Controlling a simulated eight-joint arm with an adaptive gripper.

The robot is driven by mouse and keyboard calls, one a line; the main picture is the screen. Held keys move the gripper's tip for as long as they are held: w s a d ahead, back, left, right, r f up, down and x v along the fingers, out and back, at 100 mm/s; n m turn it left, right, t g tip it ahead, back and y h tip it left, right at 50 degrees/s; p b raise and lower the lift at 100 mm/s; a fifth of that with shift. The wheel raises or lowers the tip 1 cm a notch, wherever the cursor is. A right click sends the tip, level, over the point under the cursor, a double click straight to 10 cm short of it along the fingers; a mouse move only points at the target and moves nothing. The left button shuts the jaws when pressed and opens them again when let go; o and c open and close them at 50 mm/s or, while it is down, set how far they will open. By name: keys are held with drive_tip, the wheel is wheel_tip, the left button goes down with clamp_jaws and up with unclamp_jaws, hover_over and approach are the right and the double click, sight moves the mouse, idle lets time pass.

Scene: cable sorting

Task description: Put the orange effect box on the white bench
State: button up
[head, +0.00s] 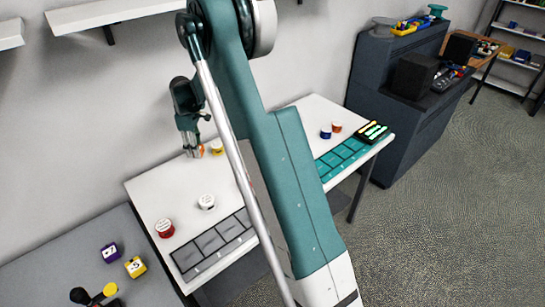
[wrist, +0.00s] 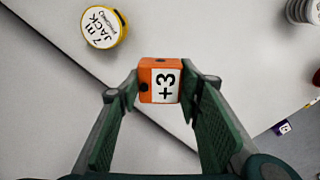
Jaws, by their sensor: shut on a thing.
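The orange effect box (wrist: 160,80), marked +3, is held between the two fingers of my gripper (wrist: 161,84) in the wrist view. In the head view my gripper (head: 193,148) hangs over the back part of the white bench (head: 150,195), and a small part of the orange box (head: 200,151) shows at its fingertips. The yellow spool (head: 216,148) stands close to the box on the bench; it also shows in the wrist view (wrist: 103,27), labelled 7 m JACK. I cannot tell whether the box touches the bench. My arm hides the bench's middle.
A white spool (head: 206,202) and a red spool (head: 165,228) stand on the bench's left part, beside a grey sectioned mat (head: 212,245). A teal mat (head: 342,160) and blue (head: 326,132) and orange spools (head: 337,127) are on the right. A purple box (head: 110,252) lies on the grey table.

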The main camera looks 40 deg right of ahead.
drive_tip(key=s+d+r+m+p, duration=0.1)
drive_tip(key=s+d+m, duration=0.15)
drive_tip(key=d, duration=1.25)
wheel_tip(320, 180, up, 4)
drive_tip(key=m+p, duration=0.3)
drive_tip(key=m, duration=0.3)
hover_over(314, 143)
drive_tip(key=shift+d, duration=0.15)
drive_tip(key=shift+f, duration=0.15)
drive_tip(key=shift+f, duration=3)
drive_tip(key=shift+f+b, duration=0.3)
drive_tip(key=shift+f, duration=1.55)
drive_tip(key=shift+f, duration=0.2)
